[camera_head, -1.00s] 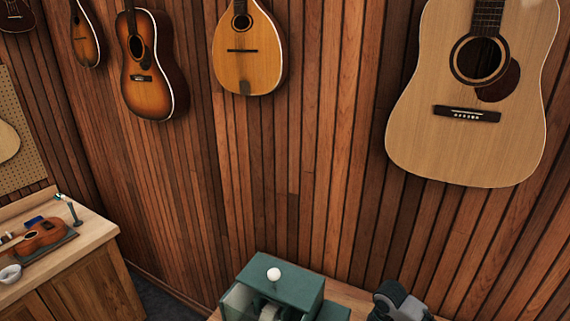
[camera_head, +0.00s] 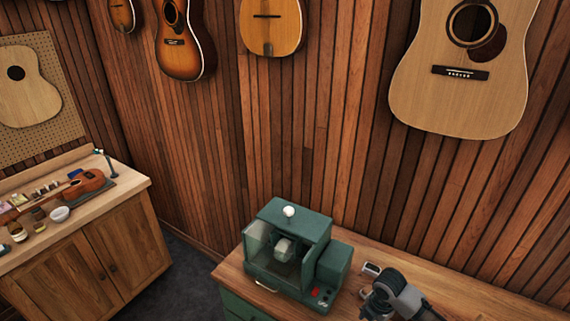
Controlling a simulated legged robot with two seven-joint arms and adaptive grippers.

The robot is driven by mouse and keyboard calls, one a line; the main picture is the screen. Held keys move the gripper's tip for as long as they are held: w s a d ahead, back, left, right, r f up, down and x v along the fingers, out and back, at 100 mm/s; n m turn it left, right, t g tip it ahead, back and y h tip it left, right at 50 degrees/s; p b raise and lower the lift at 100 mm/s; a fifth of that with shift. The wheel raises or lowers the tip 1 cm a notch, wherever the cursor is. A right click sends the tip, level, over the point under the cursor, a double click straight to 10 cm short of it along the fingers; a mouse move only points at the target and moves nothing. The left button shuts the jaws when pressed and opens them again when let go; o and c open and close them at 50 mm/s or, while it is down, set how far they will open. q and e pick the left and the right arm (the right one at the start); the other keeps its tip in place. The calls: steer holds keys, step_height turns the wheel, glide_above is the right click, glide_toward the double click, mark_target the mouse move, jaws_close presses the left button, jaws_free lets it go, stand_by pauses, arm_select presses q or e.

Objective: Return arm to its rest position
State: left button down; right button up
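My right arm comes in at the bottom right, grey and black. Its gripper (camera_head: 375,304) is dark and sits over the front part of the wooden counter, right of the green machine (camera_head: 297,238). The fingers are small and dark, so I cannot tell whether they are open or shut, or whether they hold anything. My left arm and gripper are not in view.
The green machine, with a white knob on top, stands on the counter (camera_head: 470,285). A small pale object (camera_head: 371,269) lies close to my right gripper. Guitars hang on the wood wall.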

steer(key=s+a+f+m+t+y, duration=0.2)
steer(key=s+a+f+m+y, duration=0.1)
steer(key=s+a+f+m, duration=0.75)
steer(key=s+d+m+t+h, duration=0.1)
steer(key=s+d+m+h, duration=0.35)
steer(key=s+m, duration=0.9)
step_height(320, 180, down, 28)
steer(key=s+d+n+g+y+b, duration=0.1)
steer(key=s+n+y+b, duration=0.1)
steer(key=s, duration=0.1)
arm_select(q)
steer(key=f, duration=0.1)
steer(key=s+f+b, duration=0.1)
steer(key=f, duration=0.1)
arm_select(e)
steer(key=s+d+f+g, duration=0.1)
steer(key=s+d+f, duration=0.2)
steer(key=s+f, duration=1.4)
steer(key=shift+s+f+h, duration=0.3)
steer(key=shift+f+h, duration=0.05)
steer(key=shift+f, duration=0.1)
